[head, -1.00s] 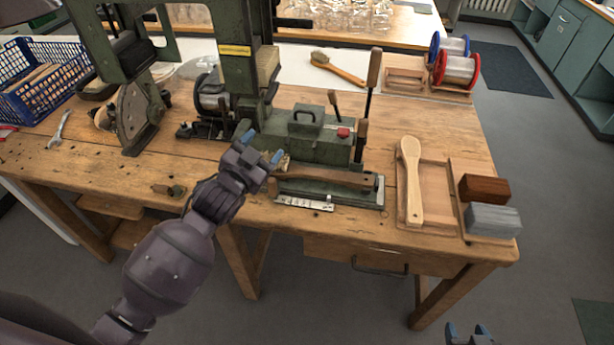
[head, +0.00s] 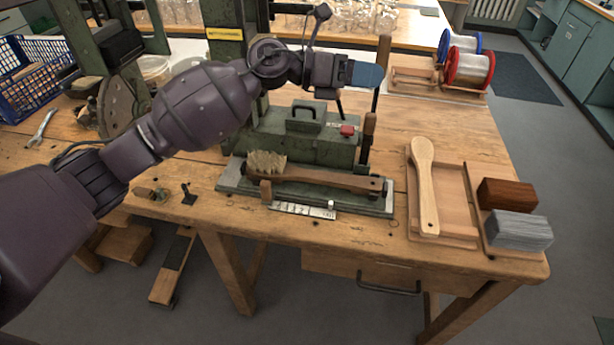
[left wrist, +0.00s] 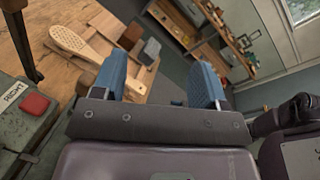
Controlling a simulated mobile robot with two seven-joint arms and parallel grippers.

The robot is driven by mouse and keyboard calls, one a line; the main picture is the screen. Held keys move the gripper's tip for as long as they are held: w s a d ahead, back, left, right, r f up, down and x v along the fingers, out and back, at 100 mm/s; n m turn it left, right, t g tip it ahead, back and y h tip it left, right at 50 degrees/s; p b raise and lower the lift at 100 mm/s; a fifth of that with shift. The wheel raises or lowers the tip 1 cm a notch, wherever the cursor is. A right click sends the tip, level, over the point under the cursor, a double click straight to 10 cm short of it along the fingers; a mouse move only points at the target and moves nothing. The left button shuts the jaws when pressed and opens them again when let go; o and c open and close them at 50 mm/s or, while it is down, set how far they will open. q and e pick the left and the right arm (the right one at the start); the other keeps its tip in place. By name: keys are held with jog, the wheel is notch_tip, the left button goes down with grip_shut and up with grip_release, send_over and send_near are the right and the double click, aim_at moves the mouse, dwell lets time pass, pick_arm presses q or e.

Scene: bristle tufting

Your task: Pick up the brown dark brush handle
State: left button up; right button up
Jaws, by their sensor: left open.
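The dark brown brush handle (head: 330,179) lies in the fixture at the front of the green machine (head: 305,137), with tan bristles (head: 266,163) at its left end. My left gripper (head: 367,75) is raised above and behind the handle, over the right end of the machine. In the left wrist view its two blue fingers (left wrist: 160,85) stand apart with nothing between them. The handle is not visible in the left wrist view. My right gripper is not in view.
A pale wooden brush handle (head: 424,180) lies on a wooden tray (head: 457,205) at the right; it also shows in the left wrist view (left wrist: 75,42). Brown (head: 507,194) and grey (head: 518,230) blocks sit beside it. Upright levers (head: 382,72) stand near the machine. Wire spools (head: 469,67) are behind.

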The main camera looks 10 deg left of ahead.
pick_arm(q)
jog(key=w+a+f+m+g+y, duration=0.1)
jog(key=a+f+m+y, duration=0.15)
jog(key=f, duration=0.25)
jog(key=a+f+m+g+y, duration=0.1)
jog(key=a+f+m+y, duration=0.15)
jog(key=f+y, duration=0.2)
jog(key=m+g+y, duration=0.1)
jog(key=m+y, duration=0.2)
jog(key=y, duration=0.2)
send_near(325, 176)
notch_tip(325, 176, down, 4)
jog(key=shift+w+r+b, duration=0.15)
jog(key=shift+r+b, duration=0.05)
jog(key=shift+b, duration=0.2)
jog(key=shift+d+f, duration=0.4)
jog(key=shift+f, duration=0.1)
jog(key=x, duration=0.3)
jog(key=shift+d+b, duration=0.3)
jog(key=shift+d, duration=0.15)
jog(key=shift+d+f, duration=0.15)
jog(key=shift+f, duration=0.25)
jog(key=shift+c, duration=0.5)
jog(key=c, duration=1)
